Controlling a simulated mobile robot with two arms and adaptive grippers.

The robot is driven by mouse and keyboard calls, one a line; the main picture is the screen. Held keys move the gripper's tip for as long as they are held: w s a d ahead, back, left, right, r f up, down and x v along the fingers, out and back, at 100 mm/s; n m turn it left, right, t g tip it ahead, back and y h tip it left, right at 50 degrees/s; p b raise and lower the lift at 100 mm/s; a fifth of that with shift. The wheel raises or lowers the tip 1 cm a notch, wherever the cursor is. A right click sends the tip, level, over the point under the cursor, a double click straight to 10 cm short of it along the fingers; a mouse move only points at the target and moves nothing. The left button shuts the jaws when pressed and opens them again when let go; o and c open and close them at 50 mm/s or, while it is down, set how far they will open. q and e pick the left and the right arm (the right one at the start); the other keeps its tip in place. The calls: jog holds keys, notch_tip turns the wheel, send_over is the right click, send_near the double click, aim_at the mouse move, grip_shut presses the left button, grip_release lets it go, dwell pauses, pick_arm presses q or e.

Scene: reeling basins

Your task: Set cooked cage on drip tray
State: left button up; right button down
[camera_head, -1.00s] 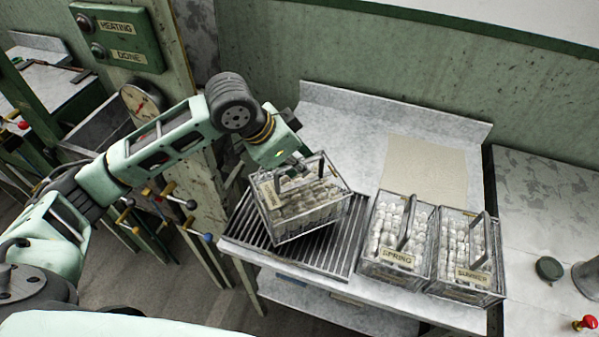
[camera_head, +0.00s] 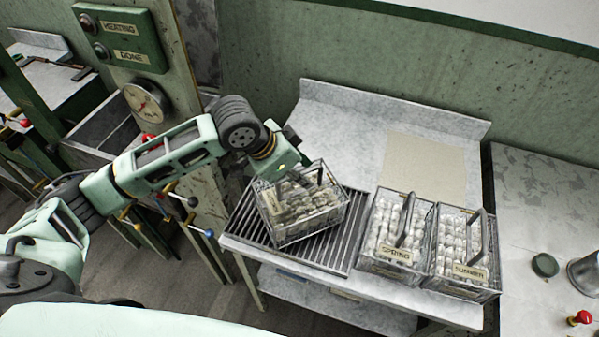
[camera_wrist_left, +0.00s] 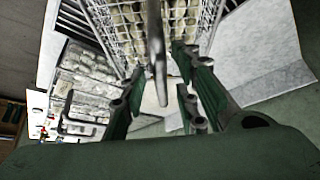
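The cooked cage (camera_head: 306,222), a wire basket of pale cocoons with an unreadable label, sits over the slatted drip tray (camera_head: 340,252), turned at an angle to its slats. It appears to rest on the tray, though its underside is hidden. Its handle (camera_head: 321,172) stands up on the far side. My left gripper (camera_head: 296,174) is at the cage's top. In the left wrist view its fingers (camera_wrist_left: 157,85) are spread to either side of the handle (camera_wrist_left: 156,50), with gaps visible. My right gripper is not in view.
Two cocoon cages, labelled SPRING (camera_head: 393,252) and SUMMER (camera_head: 466,272), stand side by side right of the tray. A beige mat (camera_head: 425,166) lies behind them. A control post with a gauge (camera_head: 147,102) and coloured levers stands left, near my arm.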

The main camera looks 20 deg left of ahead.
pick_arm(q)
jog(key=shift+a+r, duration=0.1)
jog(key=shift+r, duration=0.2)
jog(key=b+v, duration=0.1)
jog(key=v, duration=0.9)
jog(key=shift+s+r+b, duration=0.1)
jog(key=shift+r+b, duration=0.15)
jog(key=shift+b, duration=0.1)
jog(key=shift+s+a+r, duration=0.25)
jog(key=shift+r, duration=0.2)
